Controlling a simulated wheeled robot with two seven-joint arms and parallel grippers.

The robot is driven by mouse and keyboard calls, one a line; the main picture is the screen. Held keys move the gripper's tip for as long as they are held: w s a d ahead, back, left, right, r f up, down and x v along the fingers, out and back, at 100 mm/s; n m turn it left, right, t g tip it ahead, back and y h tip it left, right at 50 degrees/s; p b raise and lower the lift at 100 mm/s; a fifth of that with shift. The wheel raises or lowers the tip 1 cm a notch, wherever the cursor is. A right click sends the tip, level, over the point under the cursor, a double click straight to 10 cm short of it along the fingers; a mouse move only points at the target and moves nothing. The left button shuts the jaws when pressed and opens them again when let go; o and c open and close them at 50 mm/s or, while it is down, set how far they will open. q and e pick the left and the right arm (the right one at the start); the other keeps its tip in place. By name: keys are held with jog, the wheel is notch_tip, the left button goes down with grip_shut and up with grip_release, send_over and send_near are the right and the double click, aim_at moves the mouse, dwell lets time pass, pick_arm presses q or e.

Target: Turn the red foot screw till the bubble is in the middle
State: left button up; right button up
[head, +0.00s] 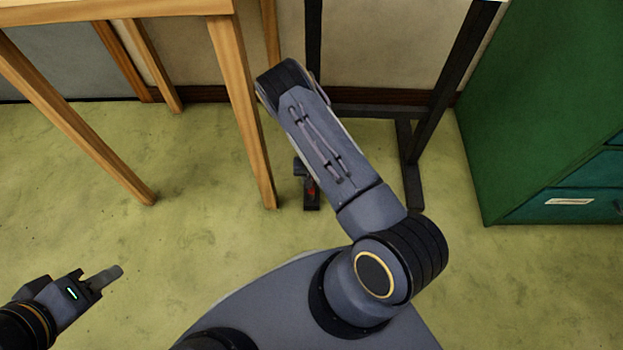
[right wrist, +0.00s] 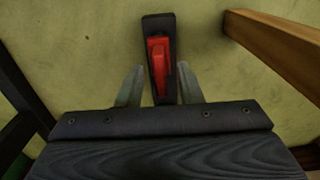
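A small dark piece with a red part (head: 311,190) shows low beside the table leg in the head view, partly behind my right arm. In the right wrist view, a red part in a black housing (right wrist: 158,63) lies in line with the gap between the fingers of my right gripper (right wrist: 160,83). These fingers stand apart, one on each side of it; I cannot tell how far below them it is. The right gripper is hidden in the head view. My left gripper (head: 107,276) is at lower left, over bare floor, its fingers overlapping in view. No bubble shows.
A wooden table (head: 225,70) stands at upper left, its legs on the green floor (head: 200,245). A black metal frame (head: 410,155) stands behind my right arm. A green cabinet (head: 535,110) with drawers is at right. Floor at left is clear.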

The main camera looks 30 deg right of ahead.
jog(key=shift+c, duration=0.3)
grip_shut()
jog(key=shift+m, duration=0.3)
